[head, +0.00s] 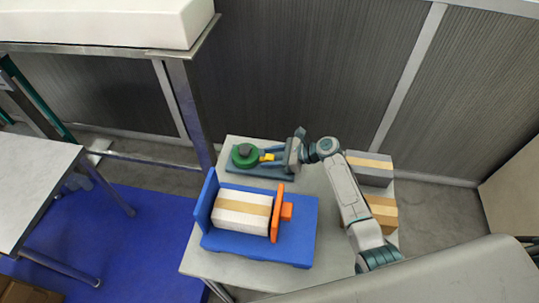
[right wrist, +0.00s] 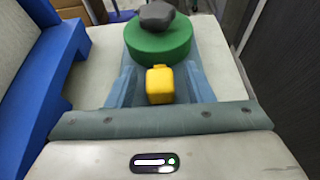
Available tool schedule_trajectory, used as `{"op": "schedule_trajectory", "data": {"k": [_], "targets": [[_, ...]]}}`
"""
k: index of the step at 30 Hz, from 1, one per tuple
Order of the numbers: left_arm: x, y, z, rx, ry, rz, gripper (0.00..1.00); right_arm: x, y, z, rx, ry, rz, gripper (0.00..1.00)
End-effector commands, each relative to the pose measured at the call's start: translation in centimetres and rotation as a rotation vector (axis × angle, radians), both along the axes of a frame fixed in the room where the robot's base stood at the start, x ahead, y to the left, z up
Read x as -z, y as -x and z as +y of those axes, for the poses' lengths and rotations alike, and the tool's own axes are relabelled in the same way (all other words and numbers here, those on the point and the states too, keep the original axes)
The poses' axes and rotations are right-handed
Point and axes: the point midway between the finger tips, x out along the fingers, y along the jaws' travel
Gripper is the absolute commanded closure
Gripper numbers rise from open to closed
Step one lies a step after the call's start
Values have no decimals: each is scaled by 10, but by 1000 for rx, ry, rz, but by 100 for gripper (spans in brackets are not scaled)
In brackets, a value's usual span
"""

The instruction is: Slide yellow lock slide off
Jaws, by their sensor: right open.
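The yellow lock slide (head: 267,157) is a small block beside a green reel (head: 240,160) on a blue-grey stand (head: 262,173). In the right wrist view the yellow lock slide (right wrist: 160,86) is in the middle, just in front of the green reel (right wrist: 158,46). A dark grey knob (right wrist: 157,17) sits on top of the reel. My right gripper (head: 279,157) comes in from the right of the slide and is open. In the right wrist view its fingers (right wrist: 160,80) stand on either side of the slide, with visible gaps. My left gripper is out of view.
A blue cradle (head: 303,232) with an orange clamp (head: 275,213) holds a taped white box (head: 240,219) in front of the stand. Taped boxes (head: 370,172) stand at the right of the grey table (head: 232,270). A dark ribbed wall (head: 300,75) is behind.

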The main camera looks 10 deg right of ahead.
Motion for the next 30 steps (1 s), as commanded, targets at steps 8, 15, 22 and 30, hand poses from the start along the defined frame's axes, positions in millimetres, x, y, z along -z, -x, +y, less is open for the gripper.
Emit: {"op": "schedule_trajectory", "data": {"k": [8, 15, 22, 30], "targets": [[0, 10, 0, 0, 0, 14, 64, 2, -2, 5, 0, 0, -1, 53], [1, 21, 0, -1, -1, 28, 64, 2, -2, 5, 0, 0, -1, 82], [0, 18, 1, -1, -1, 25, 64, 2, -2, 4, 0, 0, 0, 100], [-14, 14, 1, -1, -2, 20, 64, 0, 11, -26, 0, 3, 2, 100]]}}
